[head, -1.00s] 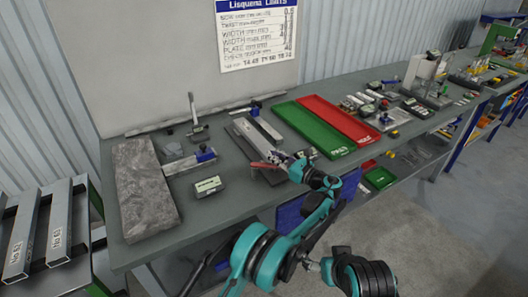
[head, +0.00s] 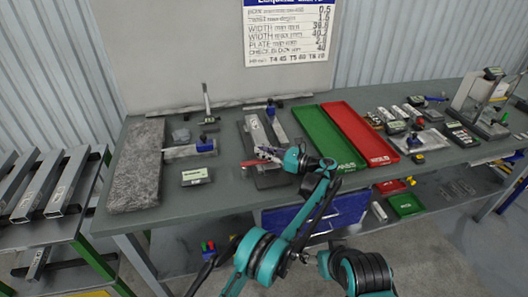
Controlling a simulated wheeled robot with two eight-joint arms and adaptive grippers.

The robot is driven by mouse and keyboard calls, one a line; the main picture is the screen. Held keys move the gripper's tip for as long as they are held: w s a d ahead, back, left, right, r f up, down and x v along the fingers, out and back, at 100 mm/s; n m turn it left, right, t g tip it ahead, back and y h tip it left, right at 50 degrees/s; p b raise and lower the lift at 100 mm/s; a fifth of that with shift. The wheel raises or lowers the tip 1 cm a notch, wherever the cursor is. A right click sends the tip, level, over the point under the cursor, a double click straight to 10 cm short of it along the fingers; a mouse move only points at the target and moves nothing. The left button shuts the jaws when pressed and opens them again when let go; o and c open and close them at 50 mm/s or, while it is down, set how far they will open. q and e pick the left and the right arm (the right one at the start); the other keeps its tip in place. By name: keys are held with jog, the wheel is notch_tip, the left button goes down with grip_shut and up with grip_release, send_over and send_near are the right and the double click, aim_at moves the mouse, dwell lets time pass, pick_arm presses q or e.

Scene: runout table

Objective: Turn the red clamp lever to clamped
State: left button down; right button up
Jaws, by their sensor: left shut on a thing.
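The red clamp lever (head: 248,163) shows as a short red bar at the front of a grey clamping fixture (head: 247,140) in the middle of the bench. My left gripper (head: 264,155) is at the lever, its fingers shut on it from the right. The fingers hide part of the lever and its pivot. A steel bar (head: 257,130) lies in the fixture behind the gripper. My right gripper is not in view.
A green tray (head: 325,138) and a red tray (head: 360,134) lie right of the fixture. A small display box (head: 195,176), a blue-ended caliper (head: 190,150) and a granite slab (head: 135,165) lie to the left. The bench front is mostly clear.

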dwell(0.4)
pick_arm(q)
jog(key=c, duration=1.4)
grip_release()
notch_tip(320, 180, up, 10)
jog(key=shift+a, duration=0.15)
